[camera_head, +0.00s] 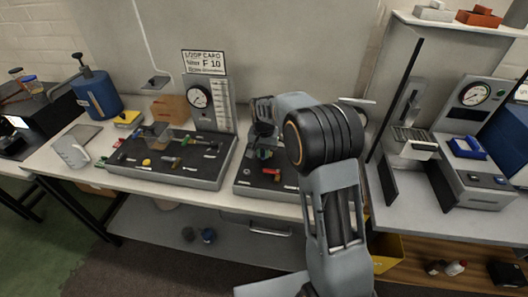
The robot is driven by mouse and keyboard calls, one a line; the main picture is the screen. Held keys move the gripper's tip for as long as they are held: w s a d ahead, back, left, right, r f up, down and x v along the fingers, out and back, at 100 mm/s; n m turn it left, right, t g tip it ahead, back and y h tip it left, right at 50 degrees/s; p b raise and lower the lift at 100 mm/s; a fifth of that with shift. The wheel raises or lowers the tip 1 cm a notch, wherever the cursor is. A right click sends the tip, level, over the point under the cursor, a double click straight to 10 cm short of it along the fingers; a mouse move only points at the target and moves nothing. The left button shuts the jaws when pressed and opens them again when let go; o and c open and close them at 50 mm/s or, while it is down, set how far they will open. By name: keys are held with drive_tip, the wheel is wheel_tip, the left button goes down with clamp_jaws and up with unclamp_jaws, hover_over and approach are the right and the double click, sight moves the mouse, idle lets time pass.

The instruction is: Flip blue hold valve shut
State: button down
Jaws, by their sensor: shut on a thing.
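My gripper (264,145) reaches down over the right-hand dark valve panel (242,184), behind my arm's black wrist joint. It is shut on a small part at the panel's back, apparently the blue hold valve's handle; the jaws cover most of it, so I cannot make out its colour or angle. A red handle (271,171) lies in front of the gripper on the same panel. My arm hides the panel's right side.
A left panel (203,181) carries several fittings below a round gauge (198,97). A clear jug (72,152) and a blue cylinder (97,95) stand to the left. A grey gauge machine (474,140) stands right, with a thin black post (397,100) nearer my arm.

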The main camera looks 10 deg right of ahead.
sight(263, 154)
drive_tip(key=c, duration=1.1)
unclamp_jaws()
wheel_tip(263, 154, up, 14)
drive_tip(key=shift+f, duration=0.1)
